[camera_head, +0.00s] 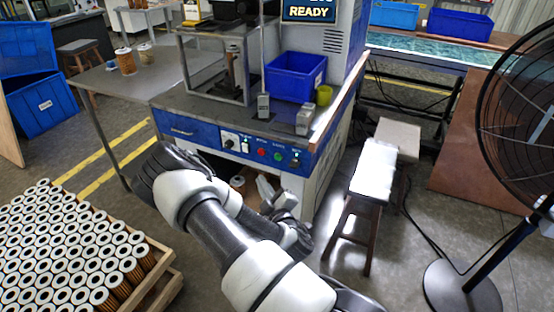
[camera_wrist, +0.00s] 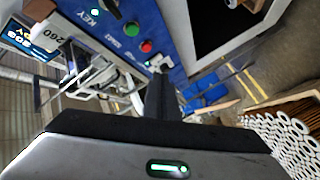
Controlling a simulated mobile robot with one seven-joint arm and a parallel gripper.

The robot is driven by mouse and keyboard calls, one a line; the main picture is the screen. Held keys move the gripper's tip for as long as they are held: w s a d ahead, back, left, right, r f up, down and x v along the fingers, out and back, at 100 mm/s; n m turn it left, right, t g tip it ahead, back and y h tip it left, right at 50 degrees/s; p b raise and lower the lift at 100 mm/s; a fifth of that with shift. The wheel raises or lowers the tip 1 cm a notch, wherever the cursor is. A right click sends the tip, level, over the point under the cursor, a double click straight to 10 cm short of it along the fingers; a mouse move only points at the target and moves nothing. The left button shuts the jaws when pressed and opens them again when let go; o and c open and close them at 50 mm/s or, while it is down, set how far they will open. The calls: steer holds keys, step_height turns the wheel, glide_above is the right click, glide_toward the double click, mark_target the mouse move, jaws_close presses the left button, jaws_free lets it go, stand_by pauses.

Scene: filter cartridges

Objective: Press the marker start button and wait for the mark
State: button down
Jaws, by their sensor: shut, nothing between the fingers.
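The marker machine (camera_head: 190,125) has a blue front panel with a knob, a red button (camera_head: 262,153), a green button (camera_head: 278,155) and a small lit switch (camera_head: 295,158). Its screen (camera_head: 310,11) reads READY. The wrist view shows the red button (camera_wrist: 131,29), the green button (camera_wrist: 147,46) and the lit switch (camera_wrist: 157,62) at an angle. My gripper (camera_head: 266,186) is below the panel in the head view. Its dark shut fingers (camera_wrist: 161,80) are empty and point toward the lit switch end. I cannot tell whether they touch the panel.
A tray of filter cartridges (camera_head: 147,290) stands at the lower left. Several cartridges (camera_head: 125,62) stand on the side table. A blue bin (camera_head: 294,76) sits on the machine bench. A stool (camera_head: 373,177) and a large fan (camera_head: 525,115) stand at the right.

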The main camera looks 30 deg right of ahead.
steer(key=w+d+b, duration=0.1)
steer(key=w+d, duration=0.4)
steer(key=d, duration=0.2)
steer(key=shift+w, duration=0.2)
stand_by(2.0)
steer(key=shift+w+d, duration=0.25)
steer(key=shift+d, duration=0.05)
steer(key=shift+w+d, duration=0.25)
stand_by(0.7)
steer(key=shift+s, duration=0.1)
steer(key=shift+s+a, duration=0.45)
steer(key=shift+a, duration=0.15)
steer(key=shift+s+a, duration=0.75)
steer(key=shift+a, duration=0.25)
steer(key=shift+s+a, duration=0.75)
steer(key=shift+a, duration=0.25)
